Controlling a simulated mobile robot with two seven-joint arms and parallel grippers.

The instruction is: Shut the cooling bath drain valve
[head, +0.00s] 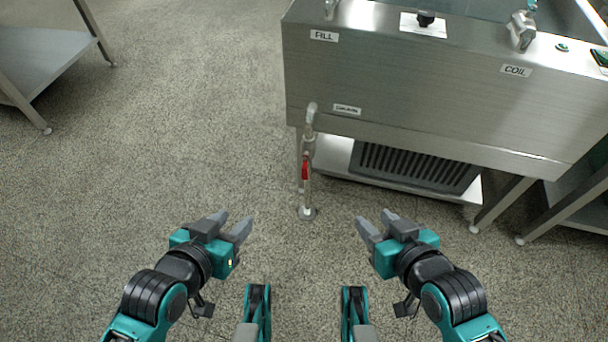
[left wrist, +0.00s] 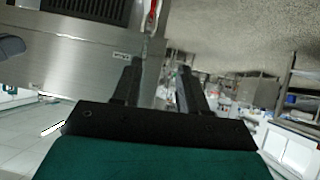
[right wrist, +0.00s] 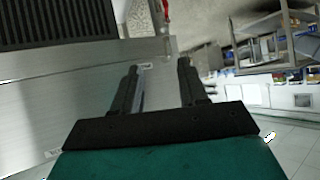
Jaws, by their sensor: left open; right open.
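The cooling bath (head: 420,95) is a steel tank at the upper right of the head view. Its drain pipe (head: 309,145) comes out of the front at the left end, below a small label, and runs down to a floor fitting. The drain valve's red lever (head: 305,168) lies along the vertical pipe. The red lever also shows at the top of the left wrist view (left wrist: 153,14) and right wrist view (right wrist: 166,8). My left gripper (head: 236,223) is open and empty, left of and nearer than the pipe. My right gripper (head: 373,223) is open and empty, to its right.
A FILL label (head: 324,36) and a COIL label (head: 515,70) mark the tank's front, with fittings above. A dark grille (head: 415,168) sits on the shelf beneath. A steel table (head: 40,60) stands at far left. The floor between my grippers and the pipe is clear.

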